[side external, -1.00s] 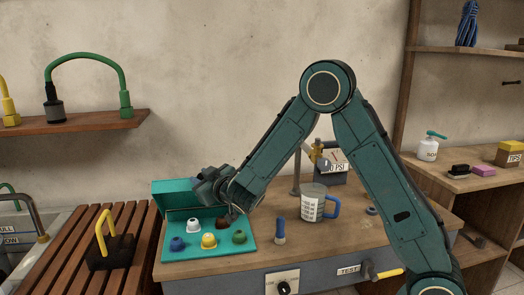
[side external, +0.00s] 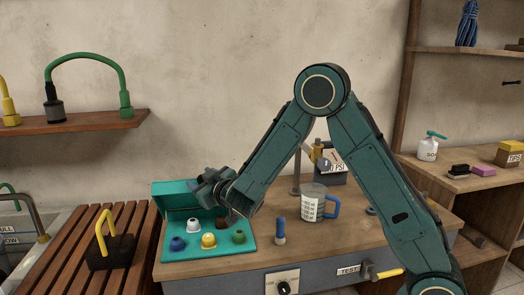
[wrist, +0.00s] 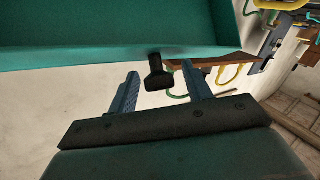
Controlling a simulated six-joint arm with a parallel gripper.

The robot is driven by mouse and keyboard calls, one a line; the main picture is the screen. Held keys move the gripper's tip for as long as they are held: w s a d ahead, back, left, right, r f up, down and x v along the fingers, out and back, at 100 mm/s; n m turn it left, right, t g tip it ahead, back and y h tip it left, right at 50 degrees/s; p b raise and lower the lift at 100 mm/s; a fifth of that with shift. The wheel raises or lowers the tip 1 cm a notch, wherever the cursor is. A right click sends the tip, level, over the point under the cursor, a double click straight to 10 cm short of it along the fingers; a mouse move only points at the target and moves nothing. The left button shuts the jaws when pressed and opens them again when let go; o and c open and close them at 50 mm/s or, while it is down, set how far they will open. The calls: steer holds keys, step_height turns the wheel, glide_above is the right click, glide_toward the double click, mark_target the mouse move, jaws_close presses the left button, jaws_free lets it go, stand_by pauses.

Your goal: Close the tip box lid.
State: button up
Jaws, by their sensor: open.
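The teal tip box (side external: 172,255) sits on the wooden bench with several coloured tips in its tray. Its lid (side external: 170,194) stands raised at the back edge, not closed over the tray. My gripper (side external: 207,190) is at the right part of the lid, above the back of the tray. In the wrist view, a broad teal panel, apparently the lid (wrist: 120,32), crosses the top. My gripper's blue fingers (wrist: 160,84) stand apart, with a dark knob (wrist: 158,74) showing between them. I cannot tell whether the fingers touch the lid. The forearm hides the tray's back right corner.
A blue upright peg (side external: 280,231) and a mug (side external: 312,203) with a blue handle stand right of the box. A slatted wooden rack (side external: 75,283) with a yellow-handled block (side external: 109,253) is at the left. A gauge stand (side external: 330,163) is behind the mug.

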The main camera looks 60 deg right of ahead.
steer(key=shift+s, duration=0.1)
steer(key=v, duration=1.2)
steer(key=shift+f, duration=0.1)
